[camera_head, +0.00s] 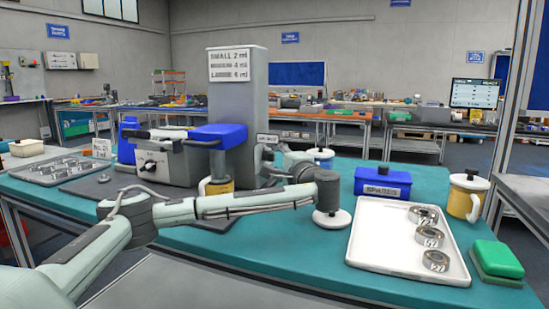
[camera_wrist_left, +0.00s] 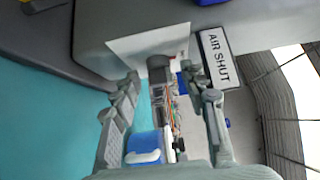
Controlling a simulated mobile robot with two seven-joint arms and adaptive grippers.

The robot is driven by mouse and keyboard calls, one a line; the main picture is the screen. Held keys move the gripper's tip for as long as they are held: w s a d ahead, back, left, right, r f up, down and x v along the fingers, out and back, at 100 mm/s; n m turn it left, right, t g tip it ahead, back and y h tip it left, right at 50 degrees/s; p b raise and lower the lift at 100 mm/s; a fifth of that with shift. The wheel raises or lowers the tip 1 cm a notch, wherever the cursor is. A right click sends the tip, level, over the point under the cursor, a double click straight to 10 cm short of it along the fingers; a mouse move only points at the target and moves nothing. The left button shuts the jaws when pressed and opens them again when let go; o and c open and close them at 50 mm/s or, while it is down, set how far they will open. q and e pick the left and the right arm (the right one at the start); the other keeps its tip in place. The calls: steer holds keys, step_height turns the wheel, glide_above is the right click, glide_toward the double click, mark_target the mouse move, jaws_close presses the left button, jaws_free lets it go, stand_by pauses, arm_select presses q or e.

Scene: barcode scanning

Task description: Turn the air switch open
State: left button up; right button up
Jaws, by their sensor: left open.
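My left gripper (camera_head: 267,167) is beside the right side of the grey press column (camera_head: 238,105), near a small white label (camera_head: 268,139). In the left wrist view my left gripper (camera_wrist_left: 161,78) is open, with a finger on each side of a dark round knob (camera_wrist_left: 158,63). The knob, which looks like the air switch, sits in front of a white plate (camera_wrist_left: 135,49). A label reading AIR SHUT (camera_wrist_left: 217,56) is just right of it. I cannot tell whether the fingers touch the knob. The switch is not clear in the head view.
A white tray (camera_head: 361,251) with several metal rings, a green block (camera_head: 496,259), a blue SPARES bin (camera_head: 383,182) and a yellow pot (camera_head: 461,201) stand on the right of the teal table. A grey machine (camera_head: 165,165) stands left of the column.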

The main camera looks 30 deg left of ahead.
arm_select(q)
jaws_close()
stand_by(0.3)
